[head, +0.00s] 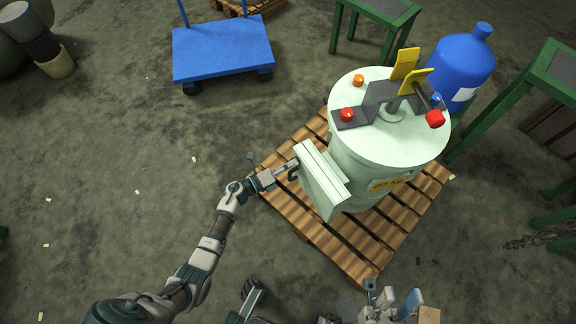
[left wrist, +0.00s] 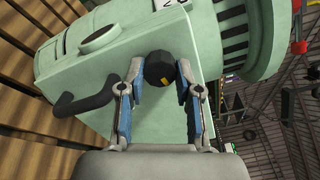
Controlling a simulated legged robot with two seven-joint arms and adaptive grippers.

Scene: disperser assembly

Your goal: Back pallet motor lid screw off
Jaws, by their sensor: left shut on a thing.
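The pale green motor (head: 385,150) stands upright on a wooden pallet (head: 345,255), with a box-shaped housing (head: 322,180) on its left side. In the left wrist view, a round black screw knob (left wrist: 160,70) sits on the housing's flat lid (left wrist: 95,68). My left gripper (head: 288,170) is shut on this knob, one finger on each side; it also shows in the left wrist view (left wrist: 160,82). A black curved handle (left wrist: 85,103) is beside it on the lid. My right gripper (head: 392,292) is at the bottom edge, partly cut off, its fingers apart and empty.
A blue cart (head: 222,48) stands at the upper left. A blue bottle (head: 463,65) and green-framed tables (head: 545,85) stand behind and right of the motor. Red knobs and yellow levers top the motor. The floor left of the pallet is mostly clear.

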